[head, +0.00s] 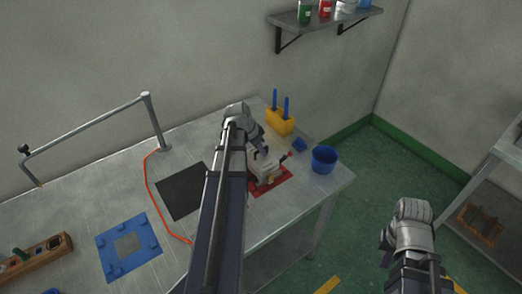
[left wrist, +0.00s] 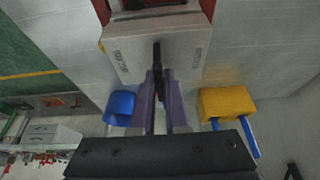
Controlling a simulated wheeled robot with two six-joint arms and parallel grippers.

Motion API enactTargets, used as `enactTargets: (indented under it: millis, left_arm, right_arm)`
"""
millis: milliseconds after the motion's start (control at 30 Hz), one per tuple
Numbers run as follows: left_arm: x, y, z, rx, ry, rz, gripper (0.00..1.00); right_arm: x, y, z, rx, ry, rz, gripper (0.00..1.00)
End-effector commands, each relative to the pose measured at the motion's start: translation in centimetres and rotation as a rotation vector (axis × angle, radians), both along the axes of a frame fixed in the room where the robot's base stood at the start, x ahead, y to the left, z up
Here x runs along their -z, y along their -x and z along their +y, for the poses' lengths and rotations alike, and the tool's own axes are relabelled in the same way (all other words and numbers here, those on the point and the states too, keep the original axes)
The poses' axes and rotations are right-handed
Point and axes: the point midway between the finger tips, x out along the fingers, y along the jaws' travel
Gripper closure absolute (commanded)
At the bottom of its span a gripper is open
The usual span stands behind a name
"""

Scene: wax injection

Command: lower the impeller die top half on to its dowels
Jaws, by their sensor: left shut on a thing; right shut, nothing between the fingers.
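The pale grey die block (head: 266,172) stands on a red mat (head: 284,187) near the table's right end, partly hidden by my left arm. In the left wrist view the top half (left wrist: 135,52) is a pale slab with a black handle (left wrist: 157,60). My left gripper (left wrist: 160,88), with purple fingers, is shut on that handle. My left gripper also shows in the head view (head: 262,150), just above the die. The dowels are hidden, and I cannot tell whether the halves touch. My right gripper (head: 388,240) is shut and empty, off the table to the right.
A yellow block with blue rods (head: 281,122) stands behind the die. A blue cup (head: 324,159) and a small blue object (head: 299,145) are to its right. A black mat (head: 184,191), red cord (head: 149,192) and blue plate (head: 112,260) lie left. A bent metal post (head: 155,122) rises behind.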

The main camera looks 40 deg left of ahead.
Motion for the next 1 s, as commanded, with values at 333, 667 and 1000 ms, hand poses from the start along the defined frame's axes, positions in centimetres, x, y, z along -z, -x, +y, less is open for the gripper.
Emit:
enactTargets:
  millis: [333,667,1000]
  left_arm:
    - [0.84,-0.03,-0.01,0.0,0.0,-0.001,1.0]
    - [0.92,-0.01,0.0,0.0,0.0,-0.001,0.63]
    - [0.94,0.03,0.01,0.0,0.0,0.001,0.53]
  right_arm:
    - [0.86,0.0,0.0,0.0,0.0,0.0,1.0]
    - [0.93,0.0,0.0,0.0,0.0,0.0,1.0]
    - [0.94,0.0,0.0,0.0,0.0,0.0,1.0]
